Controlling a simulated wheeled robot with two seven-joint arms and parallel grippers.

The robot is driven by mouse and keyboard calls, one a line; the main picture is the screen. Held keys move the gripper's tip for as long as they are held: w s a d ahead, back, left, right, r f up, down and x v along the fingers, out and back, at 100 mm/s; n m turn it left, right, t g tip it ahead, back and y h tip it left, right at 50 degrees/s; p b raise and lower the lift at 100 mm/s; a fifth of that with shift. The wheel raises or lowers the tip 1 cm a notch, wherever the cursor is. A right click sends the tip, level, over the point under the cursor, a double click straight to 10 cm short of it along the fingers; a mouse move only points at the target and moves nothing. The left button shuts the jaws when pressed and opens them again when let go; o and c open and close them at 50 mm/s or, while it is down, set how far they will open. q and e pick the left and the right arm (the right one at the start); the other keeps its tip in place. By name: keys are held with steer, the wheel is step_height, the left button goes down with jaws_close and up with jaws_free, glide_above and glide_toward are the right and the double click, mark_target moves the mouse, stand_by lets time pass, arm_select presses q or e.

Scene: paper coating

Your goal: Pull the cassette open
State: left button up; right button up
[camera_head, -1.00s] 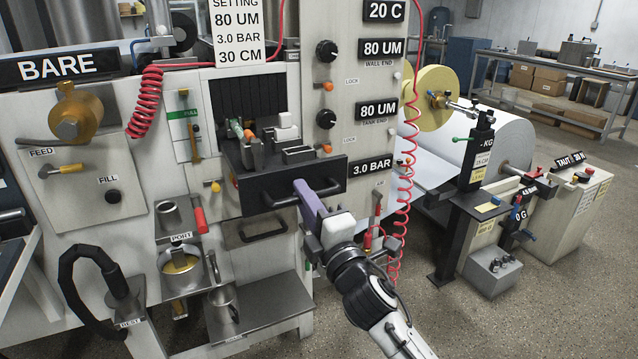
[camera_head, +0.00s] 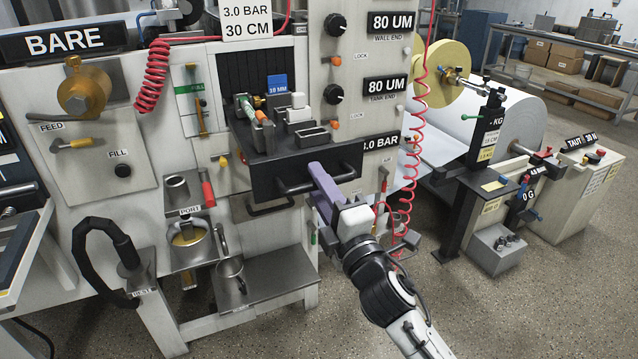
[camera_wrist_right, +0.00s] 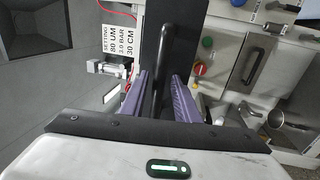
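The cassette (camera_head: 285,172) is a black drawer in the machine's front, standing out from its slot with a bar handle (camera_head: 290,189) across its face. Small fittings and a blue block marked 10 MM (camera_head: 277,84) show at its top. My left gripper is not in view.
A red coiled hose (camera_head: 408,195) hangs close to the right of my arm. A paper roll (camera_head: 505,120) and a scale stand lie further right.

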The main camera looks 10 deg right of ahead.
stand_by(0.3)
steer(key=b+v, duration=0.1)
steer(key=v, duration=0.9)
steer(key=shift+s, duration=0.15)
steer(key=s+d+f+m+g+h, duration=0.1)
steer(key=s+d+f+m+g, duration=0.3)
steer(key=f, duration=0.6)
steer(key=s+f+m+g+h, duration=0.1)
steer(key=s+f+m+h, duration=0.15)
steer(key=f+m, duration=0.55)
steer(key=s+f+m+g, duration=0.2)
steer(key=s+f, duration=0.3)
steer(key=f, duration=0.1)
steer(key=s+d+f+m+g, duration=0.1)
steer(key=s+f+m+g, duration=0.1)
steer(key=s+f, duration=0.4)
steer(key=s+d+f+m+g, duration=0.1)
steer(key=s+f+m+g, duration=0.1)
steer(key=s+f, duration=0.4)
steer(key=shift+d+f+m, duration=0.1)
steer(key=shift+f+m, duration=0.5)
steer(key=shift+f, duration=0.25)
